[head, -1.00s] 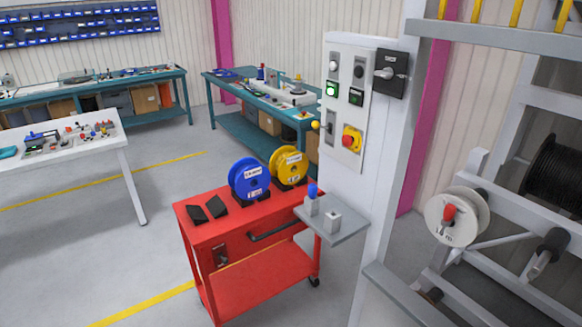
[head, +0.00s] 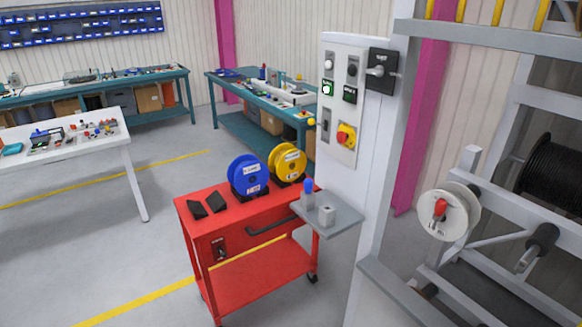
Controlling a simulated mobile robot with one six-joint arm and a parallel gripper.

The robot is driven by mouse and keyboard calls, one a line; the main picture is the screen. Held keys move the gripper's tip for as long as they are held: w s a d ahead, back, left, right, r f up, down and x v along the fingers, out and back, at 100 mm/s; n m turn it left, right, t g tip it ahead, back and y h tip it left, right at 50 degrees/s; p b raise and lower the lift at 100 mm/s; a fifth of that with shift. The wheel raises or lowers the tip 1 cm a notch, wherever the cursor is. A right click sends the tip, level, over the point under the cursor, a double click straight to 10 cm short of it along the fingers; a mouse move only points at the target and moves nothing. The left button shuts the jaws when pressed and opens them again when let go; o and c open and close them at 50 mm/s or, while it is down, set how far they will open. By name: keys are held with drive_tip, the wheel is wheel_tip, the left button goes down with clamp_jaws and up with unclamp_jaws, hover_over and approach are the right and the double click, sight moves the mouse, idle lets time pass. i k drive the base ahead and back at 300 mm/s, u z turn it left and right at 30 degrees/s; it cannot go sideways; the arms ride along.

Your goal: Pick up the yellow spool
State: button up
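The yellow spool (head: 287,162) stands upright on the top of the red cart (head: 231,236), toward its far right. It has a white label on its face. A blue spool (head: 248,175) stands upright just to its left and slightly nearer, also with a white label. The small grey shelf on the post is in front of the cart's right end, below the yellow spool in the picture. My gripper is not in view.
Two black wedges (head: 207,205) lie on the cart's left side. A grey shelf (head: 338,220) with small fittings juts from the white control post (head: 345,110). A rack with a white reel (head: 447,211) stands at right. Floor left of the cart (head: 110,255) is clear.

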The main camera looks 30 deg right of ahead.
sight(289, 162)
drive_tip(key=u, duration=0.2)
drive_tip(key=k, duration=0.35)
drive_tip(key=z, duration=0.6)
drive_tip(key=i, duration=1.25)
drive_tip(key=u, duration=1)
